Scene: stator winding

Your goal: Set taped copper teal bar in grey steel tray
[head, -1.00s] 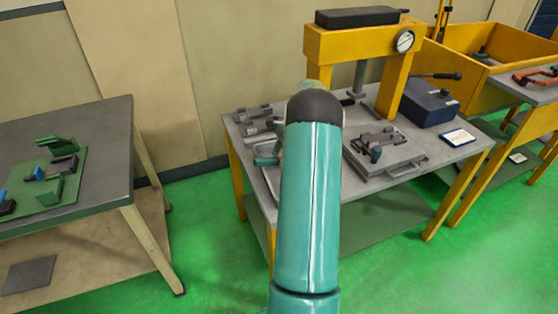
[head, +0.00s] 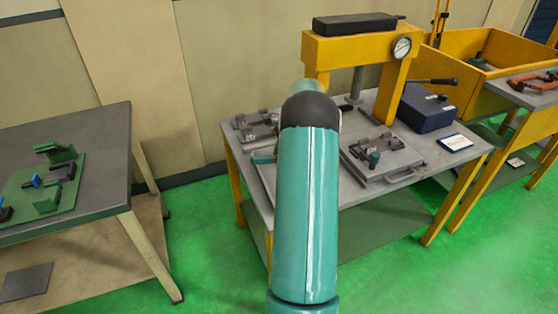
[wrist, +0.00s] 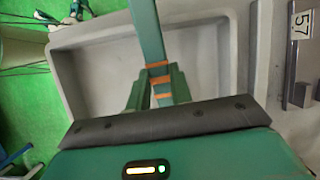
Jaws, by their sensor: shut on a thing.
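The teal bar (wrist: 147,32) with copper tape bands shows in the wrist view, running up and away from my gripper (wrist: 157,88). My gripper's green fingers are shut on it near the bands. The grey steel tray (wrist: 72,85) lies beneath, with its raised rim around the bar and fingers. The bar's far end runs past the top of the picture. I cannot tell whether the bar touches the tray floor. In the head view my arm hides the gripper and most of the tray; a small teal piece (head: 262,158) shows left of the arm.
A yellow press (head: 350,47) stands at the back of the grey bench, with a blue box (head: 425,110) beside it. A fixture plate (head: 385,158) lies right of my arm. Another fixture (head: 255,130) is at the back left.

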